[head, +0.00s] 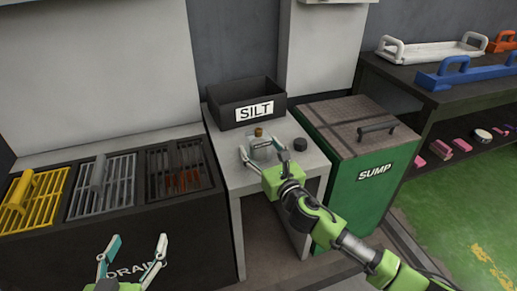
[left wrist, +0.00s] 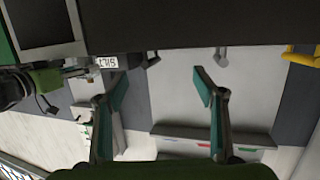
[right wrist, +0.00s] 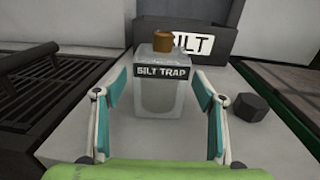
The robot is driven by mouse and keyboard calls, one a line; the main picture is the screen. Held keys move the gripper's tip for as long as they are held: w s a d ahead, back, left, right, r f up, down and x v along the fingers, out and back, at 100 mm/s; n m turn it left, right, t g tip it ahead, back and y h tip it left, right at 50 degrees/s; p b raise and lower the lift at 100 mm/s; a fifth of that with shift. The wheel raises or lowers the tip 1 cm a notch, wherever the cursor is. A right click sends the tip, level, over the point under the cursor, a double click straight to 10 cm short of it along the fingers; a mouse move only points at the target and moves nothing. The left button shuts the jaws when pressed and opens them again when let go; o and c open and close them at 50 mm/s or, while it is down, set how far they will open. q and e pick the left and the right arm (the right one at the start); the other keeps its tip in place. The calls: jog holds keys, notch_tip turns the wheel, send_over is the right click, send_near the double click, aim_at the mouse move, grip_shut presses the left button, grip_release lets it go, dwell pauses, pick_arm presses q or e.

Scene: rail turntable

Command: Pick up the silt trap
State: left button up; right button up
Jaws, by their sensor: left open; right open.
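The silt trap (right wrist: 158,95) is a clear, boxy container with a dark "SILT TRAP" label and a brown cap on top. It stands upright on a light grey stand (head: 230,178), in front of the black SILT bin. In the head view the silt trap (head: 262,148) is partly hidden by my right gripper (head: 263,156). In the right wrist view my right gripper (right wrist: 158,92) is open, with one finger on either side of the trap; I cannot tell whether they touch it. My left gripper (head: 137,245) is open and empty in front of the DRAIN cabinet.
A black SILT bin (head: 226,95) stands behind the trap. A small dark knob-like piece (right wrist: 252,107) is right of it. The green SUMP box (head: 345,180) stands to the right, and drain grates (head: 101,187) lie to the left. Green floor is open at lower right.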

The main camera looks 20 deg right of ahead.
jog(key=shift+w+a, duration=0.15)
jog(key=shift+w, duration=0.7)
jog(key=c, duration=1.5)
pick_arm(q)
jog(key=shift+w+d+r+t, duration=0.15)
jog(key=shift+r+t, duration=0.15)
jog(key=shift+r, duration=0.25)
jog(key=shift+w+d+r+t, duration=0.1)
jog(key=shift+r+t, duration=0.2)
jog(key=shift+r, duration=0.25)
pick_arm(e)
jog(key=shift+o, duration=0.2)
jog(key=shift+r, duration=0.1)
pick_arm(q)
jog(key=shift+f, duration=0.1)
pick_arm(e)
jog(key=shift+r, duration=0.1)
